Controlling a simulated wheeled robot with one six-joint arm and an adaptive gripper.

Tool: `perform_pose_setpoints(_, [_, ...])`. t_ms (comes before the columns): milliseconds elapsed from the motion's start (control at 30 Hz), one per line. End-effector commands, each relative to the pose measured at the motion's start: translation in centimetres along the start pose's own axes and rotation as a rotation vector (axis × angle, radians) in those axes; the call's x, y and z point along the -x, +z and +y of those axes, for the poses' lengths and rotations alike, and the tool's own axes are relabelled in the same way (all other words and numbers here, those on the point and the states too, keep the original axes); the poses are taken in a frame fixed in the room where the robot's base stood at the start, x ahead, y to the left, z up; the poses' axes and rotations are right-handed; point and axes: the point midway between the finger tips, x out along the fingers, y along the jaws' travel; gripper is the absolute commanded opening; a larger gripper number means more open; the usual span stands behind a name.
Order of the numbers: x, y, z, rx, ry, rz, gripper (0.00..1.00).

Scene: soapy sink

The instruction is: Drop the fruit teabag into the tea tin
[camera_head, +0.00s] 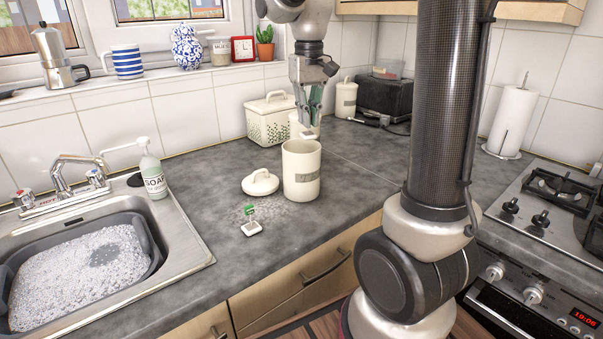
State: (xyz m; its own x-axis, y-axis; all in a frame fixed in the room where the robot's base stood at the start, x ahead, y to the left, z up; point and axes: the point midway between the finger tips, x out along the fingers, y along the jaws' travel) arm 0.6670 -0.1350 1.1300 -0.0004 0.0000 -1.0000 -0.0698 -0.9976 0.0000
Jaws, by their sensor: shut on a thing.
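My gripper (311,115) points down above the open cream tin (301,178) in the middle of the counter. It is shut on a teabag, whose small pale end (308,135) hangs just above the tin's mouth. The colour of its tag is hidden by the fingers. The tin stands upright, and its cream lid (261,183) lies on the counter to its left. A second teabag (251,228) with a green tag lies on the counter in front of the lid, apart from the tin.
A black toaster (384,97) is at the back right. The soapy sink (85,262) and soap bottle (153,174) are left; the hob (555,205) is right.

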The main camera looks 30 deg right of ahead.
Motion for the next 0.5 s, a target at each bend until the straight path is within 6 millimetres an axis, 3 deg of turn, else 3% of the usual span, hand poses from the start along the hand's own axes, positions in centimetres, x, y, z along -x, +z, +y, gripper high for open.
perform_pose_setpoints(200, [-2.2,0.1,0.0,0.000,0.000,-0.001,0.00])
perform_pose_setpoints(500, [-2.8,0.0,0.0,0.000,0.000,0.000,0.00])
